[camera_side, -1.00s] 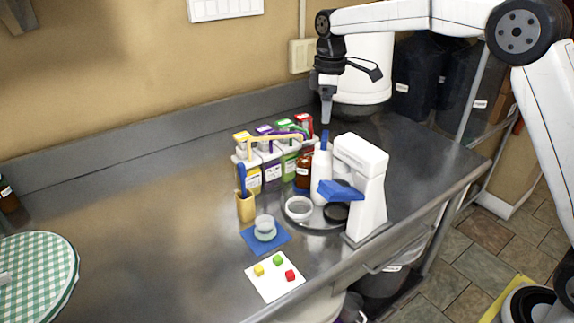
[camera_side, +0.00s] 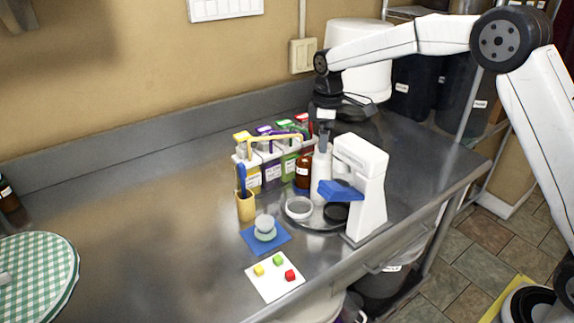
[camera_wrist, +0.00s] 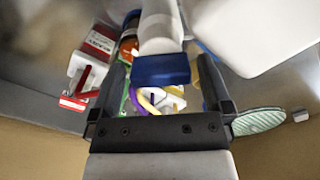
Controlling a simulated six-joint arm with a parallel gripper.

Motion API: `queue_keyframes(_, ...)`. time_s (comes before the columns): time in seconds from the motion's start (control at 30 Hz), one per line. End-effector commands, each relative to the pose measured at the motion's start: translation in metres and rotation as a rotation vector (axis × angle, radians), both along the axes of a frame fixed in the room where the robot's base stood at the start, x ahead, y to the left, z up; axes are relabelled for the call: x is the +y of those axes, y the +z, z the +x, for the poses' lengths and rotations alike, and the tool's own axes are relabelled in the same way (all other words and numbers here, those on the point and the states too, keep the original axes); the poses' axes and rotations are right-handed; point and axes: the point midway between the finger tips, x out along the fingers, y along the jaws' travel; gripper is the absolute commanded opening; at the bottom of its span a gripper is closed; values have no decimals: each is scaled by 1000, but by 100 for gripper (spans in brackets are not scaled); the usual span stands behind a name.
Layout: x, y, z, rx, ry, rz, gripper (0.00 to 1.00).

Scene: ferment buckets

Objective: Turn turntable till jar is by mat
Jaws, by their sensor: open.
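The round grey turntable (camera_side: 312,225) sits beside a white machine, partly hidden by what stands on it. A brown jar (camera_side: 303,174) with a pale label stands at its back, next to a white bottle (camera_side: 321,178). A shallow white ring-shaped dish (camera_side: 299,207) and a black disc (camera_side: 336,211) are nearer the front. The blue mat (camera_side: 265,239) lies to the front left, with a small pale stacked object (camera_side: 265,226) on it. My gripper (camera_side: 322,140) is open at the bottle's top. In the wrist view the bottle's blue cap (camera_wrist: 162,70) shows between the fingers; contact is unclear.
The white machine (camera_side: 370,185) with a blue part stands close on the right. A white card (camera_side: 274,284) holds small cubes. The left counter is mostly clear.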

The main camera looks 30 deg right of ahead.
Motion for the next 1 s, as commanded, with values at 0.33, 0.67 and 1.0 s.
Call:
queue_keyframes(0.33,0,0,0,0,0,0,43)
queue_keyframes(0.67,0,1,0,-1,1,0,0)
queue_keyframes(1.0,0,1,0,-2,37,-1,0)
